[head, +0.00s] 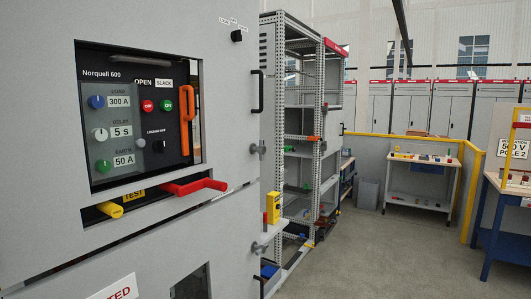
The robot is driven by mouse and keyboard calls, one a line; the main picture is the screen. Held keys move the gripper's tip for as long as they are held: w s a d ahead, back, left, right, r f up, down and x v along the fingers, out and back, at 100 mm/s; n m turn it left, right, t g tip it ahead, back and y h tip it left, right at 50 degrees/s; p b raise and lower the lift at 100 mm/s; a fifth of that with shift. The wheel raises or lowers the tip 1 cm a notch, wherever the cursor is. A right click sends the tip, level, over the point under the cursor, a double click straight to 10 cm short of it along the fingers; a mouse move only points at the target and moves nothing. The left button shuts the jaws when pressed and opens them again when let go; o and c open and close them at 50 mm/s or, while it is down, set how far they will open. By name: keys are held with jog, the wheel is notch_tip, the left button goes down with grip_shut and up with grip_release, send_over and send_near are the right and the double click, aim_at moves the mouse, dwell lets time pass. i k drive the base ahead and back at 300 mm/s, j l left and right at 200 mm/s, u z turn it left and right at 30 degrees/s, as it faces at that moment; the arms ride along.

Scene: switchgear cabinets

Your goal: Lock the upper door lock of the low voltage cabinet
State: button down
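A large grey cabinet fills the left side of the head view, its front door (222,100) seen at an angle. Two grey wing-shaped lock knobs sit near the door's right edge. The upper lock knob (258,149) is below a black bar handle (257,91). The lower lock knob (260,247) is further down, beside a small ledge. I cannot tell from here whether either is turned to locked. The door looks flush with the cabinet. My gripper is not in view.
A breaker panel marked Norquell 600 (122,75) shows through the door's window. An open shelving rack (300,120) stands beyond. The floor (370,250) to the right is clear.

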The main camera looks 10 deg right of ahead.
aim_at(261, 149)
jog(key=i+l+z, duration=0.1)
jog(key=i+l, duration=0.15)
jog(key=i, duration=0.2)
jog(key=i+l+z, duration=0.1)
jog(key=i+l, duration=0.15)
jog(key=i, duration=0.25)
